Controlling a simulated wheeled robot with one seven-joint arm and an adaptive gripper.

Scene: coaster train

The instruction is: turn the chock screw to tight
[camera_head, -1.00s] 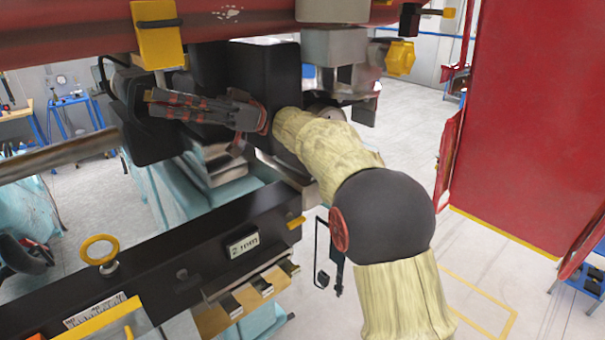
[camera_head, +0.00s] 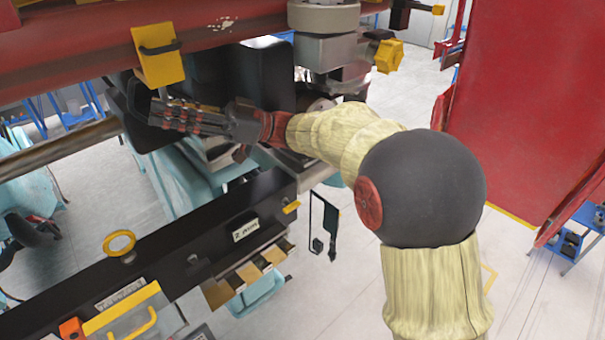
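I cannot tell for sure which part is the chock screw. A yellow ring-topped bolt (camera_head: 119,243) stands on the black beam at the lower left. A yellow faceted knob (camera_head: 388,56) sits at the upper right of the grey metal fitting. My gripper (camera_head: 158,114) points left, below the red beam and in front of a black housing (camera_head: 262,75). Its fingertips are just below the yellow block, and I cannot tell whether they touch anything. The fingers look close together, but their gap is not clear. My pale-sleeved arm comes in from the lower right.
A red beam (camera_head: 90,55) crosses the top, with a yellow block (camera_head: 158,55) hanging from it. The black beam (camera_head: 190,240) crosses the lower left. A large red panel (camera_head: 525,100) stands at the right. Open floor lies at the lower right.

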